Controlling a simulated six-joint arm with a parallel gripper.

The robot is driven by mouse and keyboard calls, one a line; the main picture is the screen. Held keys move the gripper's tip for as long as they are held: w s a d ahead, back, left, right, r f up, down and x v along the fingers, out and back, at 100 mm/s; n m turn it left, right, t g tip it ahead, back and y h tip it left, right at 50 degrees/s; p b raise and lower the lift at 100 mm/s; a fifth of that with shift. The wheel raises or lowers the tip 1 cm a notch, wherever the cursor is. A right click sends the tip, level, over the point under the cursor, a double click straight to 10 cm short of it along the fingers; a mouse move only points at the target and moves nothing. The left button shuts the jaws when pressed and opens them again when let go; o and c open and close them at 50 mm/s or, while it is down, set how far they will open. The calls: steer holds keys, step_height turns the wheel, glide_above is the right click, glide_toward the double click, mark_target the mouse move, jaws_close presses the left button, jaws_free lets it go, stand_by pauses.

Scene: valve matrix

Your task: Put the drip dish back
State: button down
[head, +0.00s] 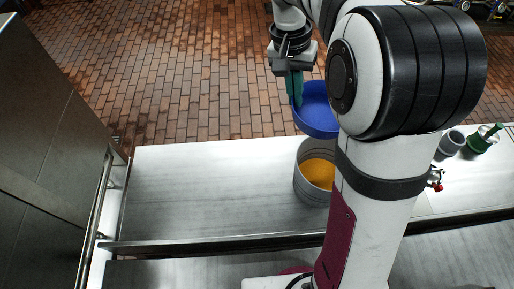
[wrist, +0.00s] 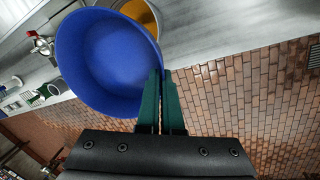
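The blue drip dish (head: 318,112) is a round, open bowl; in the wrist view (wrist: 105,62) its empty inside faces the camera. My gripper (head: 296,100) is shut on the dish's rim, with the green fingers on either side of its wall in the wrist view (wrist: 160,78). The dish is held in the air near the far edge of the grey bench, behind a metal pot as the head view shows it. My arm hides part of the dish's right side in the head view.
The grey metal pot (head: 309,188) with orange contents stands on the bench (head: 200,190). Left of it the bench top is clear. A grey cup (head: 451,143), a green item (head: 484,138) and a red-handled valve (head: 435,179) are at the right. A dark cabinet (head: 45,130) stands at the left.

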step_height(320, 180, up, 2)
steer(key=s+a+n, duration=0.2)
steer(key=a+n, duration=0.1)
steer(key=n, duration=0.1)
steer(key=w+a+f, duration=0.3)
steer(key=a+f, duration=0.3)
steer(key=f, duration=0.4)
steer(key=w+a+f, duration=0.3)
steer(key=a+f, duration=0.4)
steer(key=f, duration=0.3)
steer(key=shift+m+t+h, duration=0.3)
steer(key=x, duration=0.3)
steer(key=a+x, duration=0.1)
steer(key=x, duration=0.2)
steer(key=a+x, duration=0.1)
steer(key=x, duration=0.2)
steer(key=shift+f, duration=0.5)
steer(key=shift+f, duration=0.1)
steer(key=c, duration=1.1)
jaws_free()
